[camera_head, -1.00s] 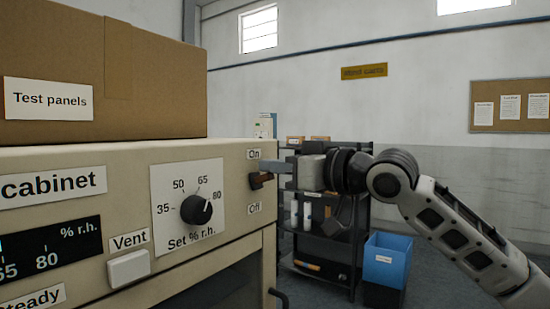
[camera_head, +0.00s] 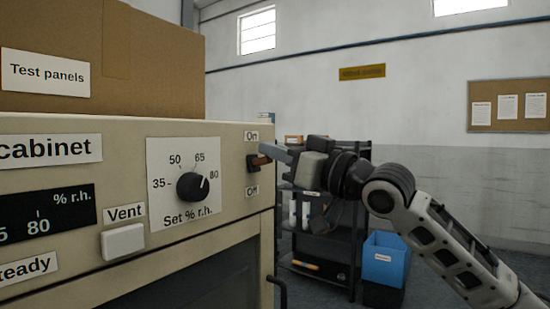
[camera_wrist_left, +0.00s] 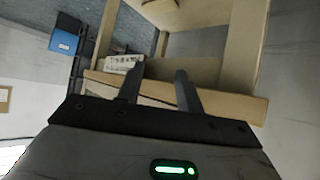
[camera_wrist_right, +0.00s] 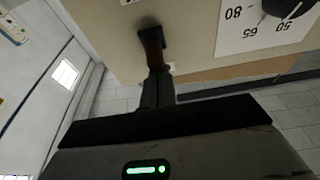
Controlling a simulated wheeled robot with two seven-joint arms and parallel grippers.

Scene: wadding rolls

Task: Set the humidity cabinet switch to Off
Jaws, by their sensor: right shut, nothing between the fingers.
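The humidity cabinet (camera_head: 232,215) fills the left of the head view. Its switch (camera_head: 259,161) is a small brown lever between the "On" label (camera_head: 251,136) and the "Off" label (camera_head: 252,191). The lever sticks out from the panel; its exact setting is hard to tell. My right gripper (camera_head: 268,150) is shut and empty, its fingertips at the upper side of the lever. In the right wrist view the fingertips (camera_wrist_right: 157,75) meet or overlap the brown lever (camera_wrist_right: 152,45); contact is unclear. My left gripper (camera_wrist_left: 158,84) is open and empty, outside the head view.
The humidity dial (camera_head: 192,186) and Vent button (camera_head: 122,241) are left of the switch. A cardboard box (camera_head: 150,75) sits on the cabinet. A dark shelf rack (camera_head: 325,240) and blue bin (camera_head: 385,260) stand behind. A wooden frame (camera_wrist_left: 235,100) is close to my left gripper.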

